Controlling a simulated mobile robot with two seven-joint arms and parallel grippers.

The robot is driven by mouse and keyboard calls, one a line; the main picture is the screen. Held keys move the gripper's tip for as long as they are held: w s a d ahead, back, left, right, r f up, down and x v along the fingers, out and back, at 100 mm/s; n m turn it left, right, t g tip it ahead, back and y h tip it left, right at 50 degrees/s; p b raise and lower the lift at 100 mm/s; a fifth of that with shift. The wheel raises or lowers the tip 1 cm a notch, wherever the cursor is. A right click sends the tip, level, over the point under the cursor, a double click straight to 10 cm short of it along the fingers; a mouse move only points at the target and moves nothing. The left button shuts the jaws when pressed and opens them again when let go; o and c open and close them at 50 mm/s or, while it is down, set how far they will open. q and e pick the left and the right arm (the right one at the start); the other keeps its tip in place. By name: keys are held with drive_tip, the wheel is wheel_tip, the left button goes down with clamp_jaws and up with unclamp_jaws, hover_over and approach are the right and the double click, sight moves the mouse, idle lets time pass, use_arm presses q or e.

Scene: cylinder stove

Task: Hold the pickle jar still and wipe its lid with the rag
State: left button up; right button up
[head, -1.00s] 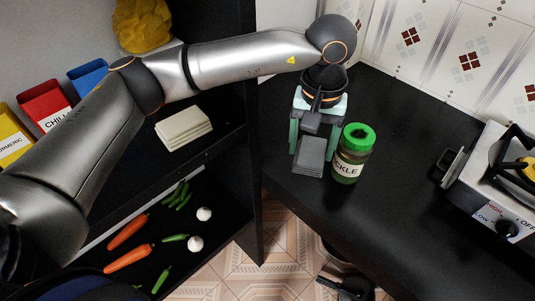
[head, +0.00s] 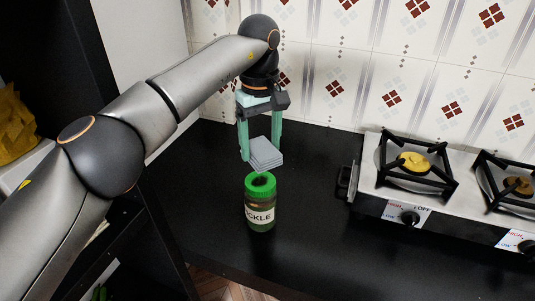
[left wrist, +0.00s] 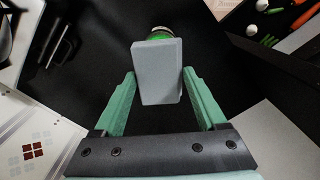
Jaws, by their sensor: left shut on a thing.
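The pickle jar (head: 260,217) stands upright on the black counter, with a green lid (head: 260,185) that carries a dark smudge on top. My left gripper (head: 261,154), with teal fingers, points down just behind the jar. It is shut on the rag (head: 266,153), a grey folded block, which appears close behind the lid; whether they touch is unclear. In the left wrist view the rag (left wrist: 157,72) sits between the fingers and hides most of the jar, with some green lid (left wrist: 158,33) showing beyond it. My right gripper is not in view.
A stove (head: 370,165) with burners and knobs stands on the counter to the right. A tiled wall (head: 340,80) closes off the back. A dark shelf (head: 130,250) is at the left. The counter (head: 330,240) right of the jar is clear.

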use_arm(q)
drive_tip(key=shift+w+a+r, duration=0.1)
drive_tip(key=shift+a, duration=0.05)
hover_over(260, 181)
drive_tip(key=shift+f, duration=2.95)
